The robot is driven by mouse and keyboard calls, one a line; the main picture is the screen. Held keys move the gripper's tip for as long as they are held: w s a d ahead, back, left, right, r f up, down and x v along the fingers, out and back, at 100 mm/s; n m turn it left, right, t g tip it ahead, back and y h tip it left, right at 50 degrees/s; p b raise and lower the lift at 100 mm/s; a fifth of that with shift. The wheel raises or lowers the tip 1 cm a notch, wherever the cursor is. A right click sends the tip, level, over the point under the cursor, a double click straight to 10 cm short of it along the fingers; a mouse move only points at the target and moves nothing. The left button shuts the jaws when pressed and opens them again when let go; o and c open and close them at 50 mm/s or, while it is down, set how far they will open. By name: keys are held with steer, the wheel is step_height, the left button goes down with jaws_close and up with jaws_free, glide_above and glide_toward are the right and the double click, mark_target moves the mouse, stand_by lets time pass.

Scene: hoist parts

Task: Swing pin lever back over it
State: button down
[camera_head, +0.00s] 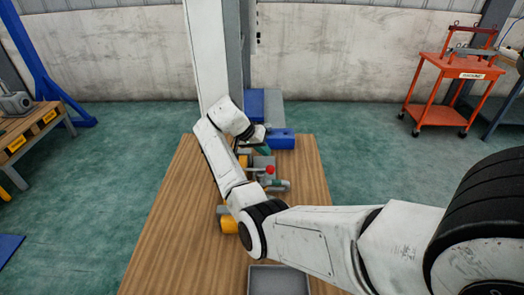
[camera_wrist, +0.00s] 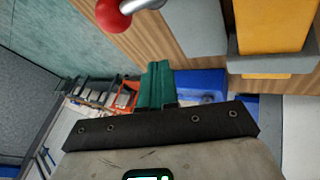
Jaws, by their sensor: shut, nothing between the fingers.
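The lever shows as a red ball knob (camera_head: 270,169) on a thin metal rod, standing at a grey fixture (camera_head: 262,161) on the wooden table. In the wrist view the red knob (camera_wrist: 112,14) and its shiny rod are at the top left, partly cut off by the frame edge. My gripper (camera_head: 264,149) is just beyond the knob in the head view, with its green fingers low over the fixture. In the wrist view its green fingers (camera_wrist: 156,83) are together, with nothing held between them. The knob appears apart from the fingers. The lever's pivot is not clearly visible.
The wooden table (camera_head: 170,231) has free room at left and right. A blue block (camera_head: 281,140) lies behind the fixture, and a yellow cylinder (camera_head: 229,225) lies nearer. A grey tray (camera_head: 278,281) is at the front edge. An orange cart (camera_head: 450,79) stands far right.

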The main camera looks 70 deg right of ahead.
steer(key=w+d+r+b, duration=0.2)
steer(key=w+r, duration=0.3)
steer(key=r, duration=0.3)
steer(key=shift+w+d+r+b, duration=0.25)
steer(key=shift+b, duration=0.25)
steer(key=shift+f, duration=0.1)
